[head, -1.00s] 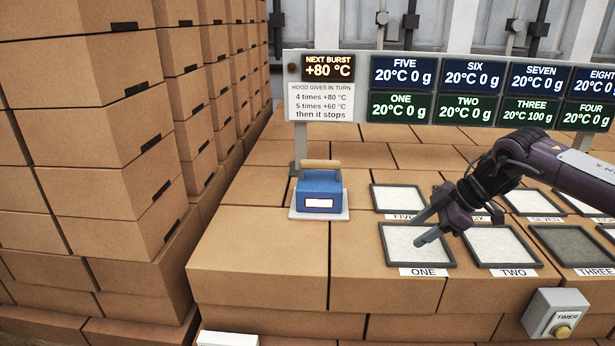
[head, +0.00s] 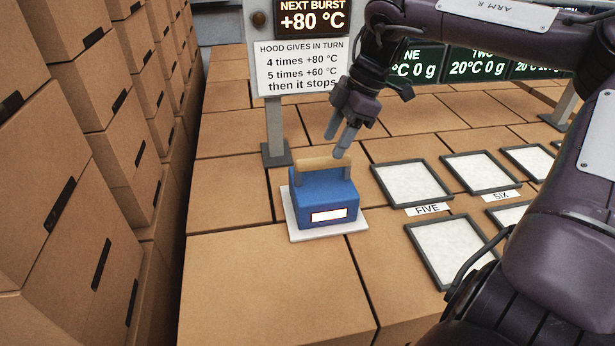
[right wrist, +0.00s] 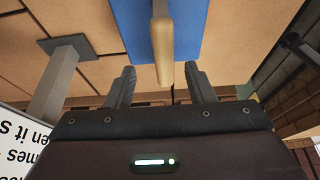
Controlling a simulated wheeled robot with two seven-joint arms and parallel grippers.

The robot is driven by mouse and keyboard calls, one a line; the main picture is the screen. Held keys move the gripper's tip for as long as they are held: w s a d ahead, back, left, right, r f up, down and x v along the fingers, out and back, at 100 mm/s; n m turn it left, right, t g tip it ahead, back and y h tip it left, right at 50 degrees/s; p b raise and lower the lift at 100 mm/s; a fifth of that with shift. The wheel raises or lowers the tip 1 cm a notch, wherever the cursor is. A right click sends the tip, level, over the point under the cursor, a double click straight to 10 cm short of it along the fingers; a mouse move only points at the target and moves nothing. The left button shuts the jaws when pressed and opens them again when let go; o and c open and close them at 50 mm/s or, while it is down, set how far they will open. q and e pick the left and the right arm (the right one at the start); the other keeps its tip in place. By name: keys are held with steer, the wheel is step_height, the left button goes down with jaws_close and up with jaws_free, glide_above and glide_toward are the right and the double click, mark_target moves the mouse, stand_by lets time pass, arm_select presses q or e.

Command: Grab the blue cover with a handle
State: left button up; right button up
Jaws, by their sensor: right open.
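The blue cover (head: 322,197) is a box shape with a wooden bar handle (head: 322,167) on top and a white and red label on its front. It sits on a white square plate (head: 300,231) on the brown block surface. My right gripper (head: 341,143) is open just above and behind the handle's right end, pointing down. In the right wrist view the handle (right wrist: 162,50) lies ahead, lined up between the two open fingers (right wrist: 160,90), with the blue cover (right wrist: 190,25) beyond. Whether the fingers touch the handle cannot be told. My left gripper is not in view.
The sign post (head: 274,130) stands just behind the cover, under the text board (head: 305,68). Framed white pads, including FIVE (head: 411,184), lie to the right. Stacked brown boxes (head: 90,170) rise on the left. The surface in front of the cover is clear.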

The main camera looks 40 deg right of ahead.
mark_target(327, 158)
steer(key=shift+a+f, duration=0.25)
steer(key=shift+f, duration=0.25)
steer(key=shift+s+a+f+p, duration=0.1)
steer(key=shift+a+f+p, duration=0.05)
steer(key=shift+f+p, duration=0.15)
steer(key=shift+s+a+f+p, duration=0.15)
steer(key=shift+a+f+p, duration=0.25)
steer(key=shift+f+p, duration=0.35)
steer(key=f, duration=0.1)
steer(key=w+a+f+p, duration=0.1)
steer(key=f, duration=0.1)
steer(key=shift+w, duration=0.2)
steer(key=shift+a+f, duration=0.1)
steer(key=shift+f, duration=0.05)
steer(key=shift+s, duration=0.1)
steer(key=shift+c, duration=0.4)
steer(key=c, duration=1)
